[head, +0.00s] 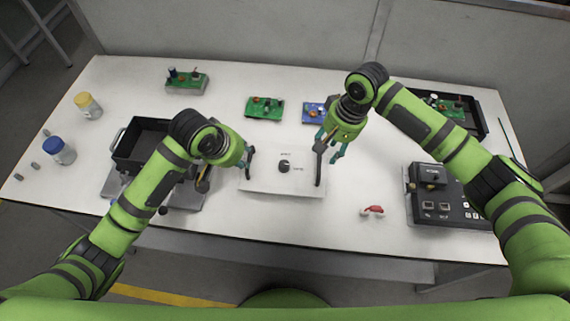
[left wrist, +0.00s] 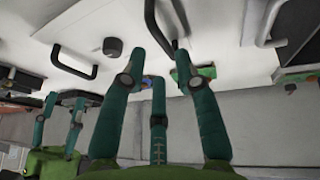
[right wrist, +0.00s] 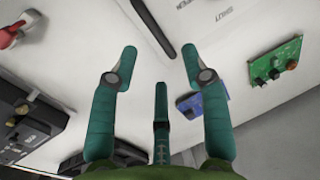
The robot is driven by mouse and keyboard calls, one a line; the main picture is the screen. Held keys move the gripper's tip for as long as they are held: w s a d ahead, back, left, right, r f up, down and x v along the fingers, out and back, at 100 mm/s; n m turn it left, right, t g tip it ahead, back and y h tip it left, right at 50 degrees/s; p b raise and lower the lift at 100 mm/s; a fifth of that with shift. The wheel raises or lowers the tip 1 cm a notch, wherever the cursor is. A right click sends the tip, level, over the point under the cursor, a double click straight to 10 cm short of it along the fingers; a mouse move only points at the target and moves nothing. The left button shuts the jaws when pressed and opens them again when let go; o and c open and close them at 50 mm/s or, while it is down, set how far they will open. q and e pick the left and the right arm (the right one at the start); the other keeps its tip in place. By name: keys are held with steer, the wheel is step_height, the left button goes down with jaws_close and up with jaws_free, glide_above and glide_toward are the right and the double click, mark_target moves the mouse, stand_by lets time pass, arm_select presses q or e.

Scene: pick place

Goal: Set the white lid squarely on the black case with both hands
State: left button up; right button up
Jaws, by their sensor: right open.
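The white lid (head: 265,182) lies at the middle of the table, with a black knob (head: 284,166) and a black handle at each end. The black case (head: 128,150) stands open to the left of it, partly hidden behind my left arm. My left gripper (head: 243,161) is at the lid's left handle; in the left wrist view the handle (left wrist: 152,22) reaches between its parted fingers. My right gripper (head: 331,150) is open just above the lid's right handle (head: 319,172). In the right wrist view this handle (right wrist: 153,28) appears beyond the fingertips, apart from them.
Green circuit boards (head: 264,107) lie behind the lid, with a blue one (head: 314,113) beside them. A black control box (head: 447,208) and a small red item (head: 373,210) are to the right. Two jars (head: 60,151) stand at the far left. The front middle is clear.

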mark_target(250, 160)
arm_select(q)
steer(key=shift+x, duration=3.65)
arm_select(e)
steer(key=shift+w+a+f, duration=0.1)
steer(key=shift+a+f, duration=0.1)
steer(key=shift+f, duration=1)
steer(key=shift+w+a+f, duration=0.1)
steer(key=shift+a+f, duration=0.15)
steer(key=shift+f, duration=0.9)
steer(key=shift+a+f, duration=0.2)
steer(key=shift+f, duration=1)
arm_select(q)
steer(key=shift+r, duration=0.1)
steer(key=c, duration=0.5)
arm_select(e)
steer(key=c, duration=0.5)
arm_select(q)
jaws_close()
arm_select(e)
jaws_close()
